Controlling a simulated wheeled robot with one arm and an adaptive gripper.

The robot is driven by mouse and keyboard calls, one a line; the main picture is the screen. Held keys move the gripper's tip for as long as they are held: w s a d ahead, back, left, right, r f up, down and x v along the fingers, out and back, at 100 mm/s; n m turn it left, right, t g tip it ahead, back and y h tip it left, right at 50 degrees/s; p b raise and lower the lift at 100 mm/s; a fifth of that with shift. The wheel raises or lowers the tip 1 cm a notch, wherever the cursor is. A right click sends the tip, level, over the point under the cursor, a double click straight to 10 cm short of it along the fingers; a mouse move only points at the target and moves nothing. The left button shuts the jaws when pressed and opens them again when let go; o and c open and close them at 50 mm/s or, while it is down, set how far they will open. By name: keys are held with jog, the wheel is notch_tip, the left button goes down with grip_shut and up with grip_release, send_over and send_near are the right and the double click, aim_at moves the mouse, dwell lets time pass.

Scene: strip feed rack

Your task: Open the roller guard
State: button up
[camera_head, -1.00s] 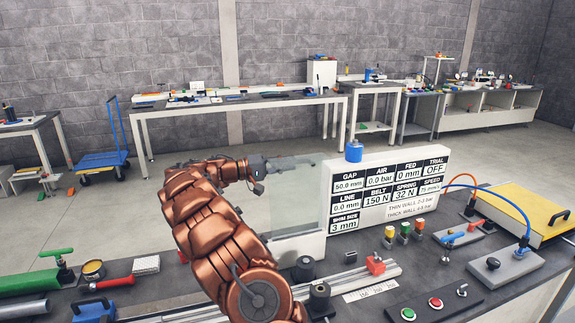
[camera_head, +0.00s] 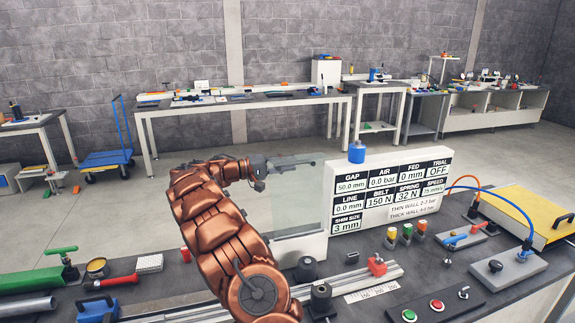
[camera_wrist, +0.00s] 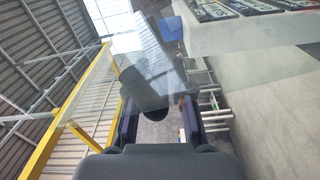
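The roller guard appears to be the clear panel (camera_head: 288,207) standing left of the white readout board in the head view. My gripper (camera_head: 296,160) is at its upper edge, pointing right. In the wrist view the two dark fingers of my gripper (camera_wrist: 159,118) stand apart. A clear sheet (camera_wrist: 164,62) with a dark, rounded piece (camera_wrist: 145,88) lies ahead of and between them. A gap shows beside the right finger, so I see no firm grip. Whether the fingers touch the guard cannot be told.
The readout board (camera_head: 390,195) stands just right of my gripper, with a blue cylinder (camera_head: 356,153) on top. Open floor lies behind the bench.

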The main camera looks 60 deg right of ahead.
jog(key=shift+o, duration=1.4)
jog(key=shift+a, duration=0.1)
jog(key=v, duration=1.1)
jog(key=shift+w+a, duration=0.3)
